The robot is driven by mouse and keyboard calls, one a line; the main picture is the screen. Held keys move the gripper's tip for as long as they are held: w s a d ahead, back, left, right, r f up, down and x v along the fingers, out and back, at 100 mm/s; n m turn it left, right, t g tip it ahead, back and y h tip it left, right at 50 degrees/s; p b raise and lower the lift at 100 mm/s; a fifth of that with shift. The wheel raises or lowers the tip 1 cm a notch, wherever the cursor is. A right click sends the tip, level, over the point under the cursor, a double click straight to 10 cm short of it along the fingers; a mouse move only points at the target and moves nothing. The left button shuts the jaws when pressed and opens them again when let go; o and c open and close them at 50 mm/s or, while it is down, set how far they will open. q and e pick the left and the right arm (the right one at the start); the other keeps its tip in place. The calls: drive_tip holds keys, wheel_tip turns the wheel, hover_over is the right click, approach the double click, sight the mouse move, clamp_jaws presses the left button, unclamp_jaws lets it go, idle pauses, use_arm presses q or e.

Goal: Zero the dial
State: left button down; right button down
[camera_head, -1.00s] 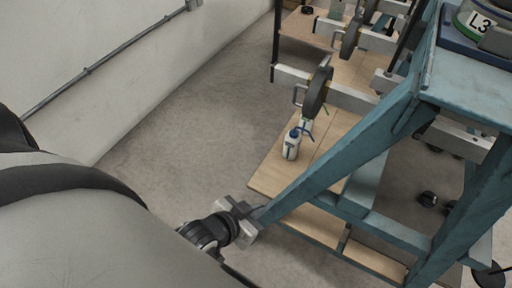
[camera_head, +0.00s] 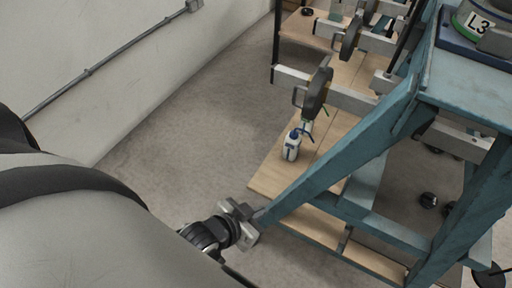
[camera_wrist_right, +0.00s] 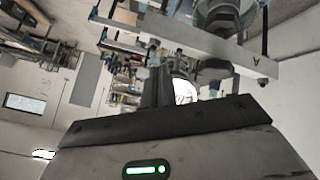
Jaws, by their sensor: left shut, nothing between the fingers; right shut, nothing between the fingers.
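A white round face (camera_wrist_right: 185,91), which looks like the dial, shows in the right wrist view just right of my right gripper's dark fingers (camera_wrist_right: 159,86). It is partly hidden by the gripper, and I cannot read its pointer. My right gripper is shut and empty; whether it touches the dial I cannot tell. In the head view my left gripper (camera_head: 243,221) is shut and empty, low beside the foot of a blue slanted frame leg (camera_head: 335,160). Contact with the leg is unclear. My right gripper does not show in the head view.
A white bottle with a blue cap (camera_head: 291,149) stands on a wooden board (camera_head: 268,178). Grey floor lies open at left.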

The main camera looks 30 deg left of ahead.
drive_tip(key=d+v, duration=0.1)
drive_tip(key=v, duration=0.5)
idle(0.5)
idle(0.4)
